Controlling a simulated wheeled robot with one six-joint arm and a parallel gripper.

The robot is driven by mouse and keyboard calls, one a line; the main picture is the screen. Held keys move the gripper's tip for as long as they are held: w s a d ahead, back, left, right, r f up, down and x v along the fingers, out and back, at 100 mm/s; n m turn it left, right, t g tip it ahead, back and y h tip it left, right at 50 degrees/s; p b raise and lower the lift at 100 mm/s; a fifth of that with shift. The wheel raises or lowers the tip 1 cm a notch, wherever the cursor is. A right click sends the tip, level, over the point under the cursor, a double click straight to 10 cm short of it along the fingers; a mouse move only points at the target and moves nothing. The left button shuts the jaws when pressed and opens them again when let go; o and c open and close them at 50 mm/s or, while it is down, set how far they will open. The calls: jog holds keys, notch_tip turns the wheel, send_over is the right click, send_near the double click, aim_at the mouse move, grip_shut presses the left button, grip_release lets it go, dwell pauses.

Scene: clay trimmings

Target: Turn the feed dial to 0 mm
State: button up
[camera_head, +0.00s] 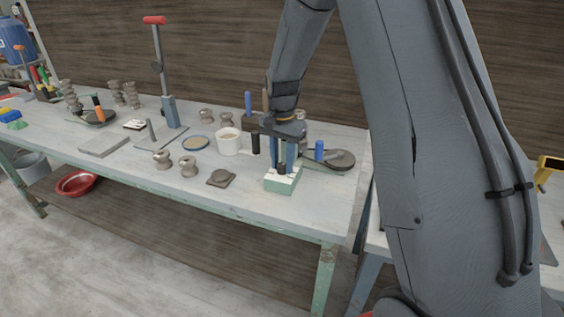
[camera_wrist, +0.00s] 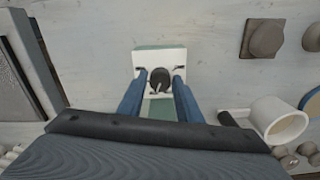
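The feed dial is a dark round knob (camera_wrist: 159,78) with a light pointer line, set in a white plate (camera_wrist: 174,58) on a pale green box (camera_head: 281,184). The box stands near the front edge of the bench, towards its right end. My gripper (camera_head: 282,171) reaches down over the box from above. In the wrist view its two blue fingers (camera_wrist: 159,77) stand on either side of the knob, with a small gap showing at each side. The gripper looks open. The scale marks are too small to read, so the dial's setting cannot be told.
A white cup (camera_head: 228,141) stands left of my gripper, and a dark pan-like disc (camera_head: 341,160) lies to its right. A brown square piece (camera_head: 221,178) lies left of the box. Several brown spools and a tall red-handled stand (camera_head: 157,60) are farther left. The bench (camera_head: 250,207) front is clear.

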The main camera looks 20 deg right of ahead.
jog(key=c, duration=0.6)
jog(key=shift+n, duration=0.3)
jog(key=n, duration=1.2)
jog(key=shift+w+r+n+p, duration=0.1)
jog(key=shift+n+p, duration=0.2)
jog(key=shift+p, duration=0.05)
jog(key=n, duration=1.3)
jog(key=shift+n, duration=0.3)
